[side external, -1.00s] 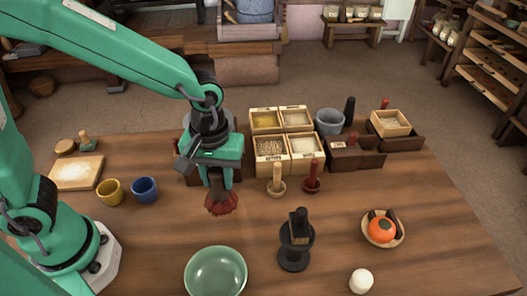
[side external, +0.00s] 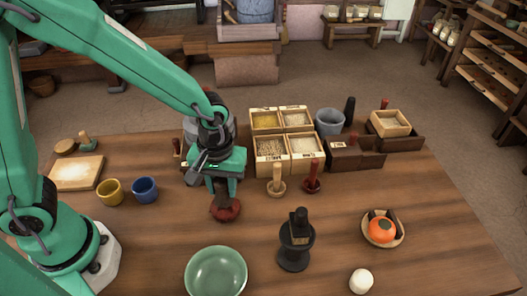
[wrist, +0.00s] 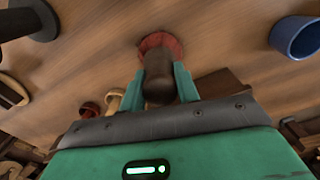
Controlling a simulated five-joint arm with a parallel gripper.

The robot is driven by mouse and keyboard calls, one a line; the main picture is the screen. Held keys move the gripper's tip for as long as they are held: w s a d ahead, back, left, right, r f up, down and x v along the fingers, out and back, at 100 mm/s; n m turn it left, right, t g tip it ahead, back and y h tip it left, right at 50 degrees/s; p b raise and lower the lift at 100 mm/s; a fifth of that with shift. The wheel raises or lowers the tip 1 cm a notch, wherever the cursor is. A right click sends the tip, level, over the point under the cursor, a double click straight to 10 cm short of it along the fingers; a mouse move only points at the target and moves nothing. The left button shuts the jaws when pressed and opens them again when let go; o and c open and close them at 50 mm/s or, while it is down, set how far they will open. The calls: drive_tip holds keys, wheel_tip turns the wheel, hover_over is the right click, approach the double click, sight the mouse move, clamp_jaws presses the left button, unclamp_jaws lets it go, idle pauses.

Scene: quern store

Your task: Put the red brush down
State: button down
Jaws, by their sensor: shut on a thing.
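The red brush (side external: 225,212) has red bristles at its lower end and a dark brown handle, which shows in the wrist view (wrist: 158,80). My gripper (side external: 226,190) is shut on the handle, with one green finger on each side. The brush is upright with its bristles down, at or very near the wooden table top (side external: 340,215). I cannot tell for sure whether the bristles touch the wood.
A green bowl (side external: 216,272) stands in front and a black stand (side external: 294,245) to the right. Blue (side external: 145,189) and yellow (side external: 110,191) cups stand left. Grain boxes (side external: 270,148) and two upright-handled tools (side external: 312,180) are behind right. Table around the brush is clear.

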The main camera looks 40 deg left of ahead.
drive_tip(key=shift+f, duration=0.15)
drive_tip(key=c, duration=1)
unclamp_jaws()
drive_tip(key=shift+c, duration=0.2)
wheel_tip(320, 180, up, 12)
drive_tip(key=shift+r, duration=0.2)
drive_tip(key=s+a+r+m+t, duration=0.2)
drive_tip(key=s+a+r+m, duration=0.1)
drive_tip(key=a, duration=0.4)
drive_tip(key=s+a+r+m+t, duration=0.3)
drive_tip(key=s+a, duration=0.2)
drive_tip(key=a, duration=0.2)
drive_tip(key=shift+s+a+t, duration=0.2)
drive_tip(key=shift+a+t, duration=0.05)
drive_tip(key=shift+t, duration=0.05)
